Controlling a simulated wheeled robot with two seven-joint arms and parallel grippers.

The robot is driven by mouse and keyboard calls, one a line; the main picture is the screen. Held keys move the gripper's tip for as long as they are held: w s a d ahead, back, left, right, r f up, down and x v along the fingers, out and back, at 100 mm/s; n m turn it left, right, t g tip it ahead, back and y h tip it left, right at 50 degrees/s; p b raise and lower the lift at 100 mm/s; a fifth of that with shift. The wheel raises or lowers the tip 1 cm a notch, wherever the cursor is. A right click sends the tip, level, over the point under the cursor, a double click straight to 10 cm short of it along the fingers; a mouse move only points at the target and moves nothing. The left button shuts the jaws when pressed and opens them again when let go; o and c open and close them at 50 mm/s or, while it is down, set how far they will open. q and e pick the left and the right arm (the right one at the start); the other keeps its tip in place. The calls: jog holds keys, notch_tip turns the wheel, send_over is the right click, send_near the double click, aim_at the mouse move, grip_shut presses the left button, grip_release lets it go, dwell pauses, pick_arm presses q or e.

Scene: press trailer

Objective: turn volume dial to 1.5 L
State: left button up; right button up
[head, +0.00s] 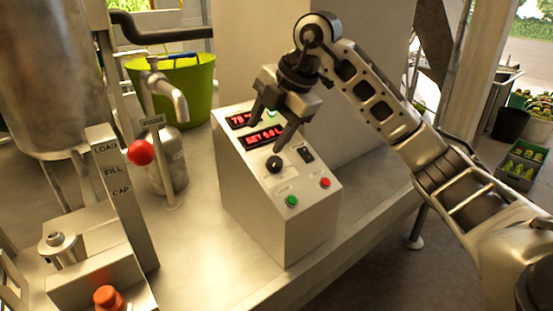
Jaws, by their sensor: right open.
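The volume dial is a round black knob (274,164) on the sloped face of a grey control box (270,215). A red display (263,138) above it seems to read "SET 5.0L", but the first digit is hard to make out. My right gripper (268,133) is over the upper part of the panel, its two fingers spread apart and pointing down, with nothing between them. One fingertip is near the displays, the other just above and right of the dial. I cannot tell whether it touches the panel. My left gripper is not in view.
A second display (240,120), a black switch (307,154), a green button (292,201) and a red button (325,183) share the panel. To the left stand a tap (165,85), a red ball knob (141,152) and a LOAD/FILL/CAP post (120,190). The bench front is clear.

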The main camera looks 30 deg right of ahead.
jog(key=d+r+m+h, duration=0.2)
jog(key=d+r+m, duration=0.1)
jog(key=d, duration=0.2)
send_near(275, 161)
jog(key=shift+h, duration=0.3)
jog(key=x, duration=0.8)
jog(key=shift+w+a+f, duration=0.1)
jog(key=shift+a+f, duration=0.15)
jog(key=shift+f, duration=0.05)
jog(key=c, duration=1)
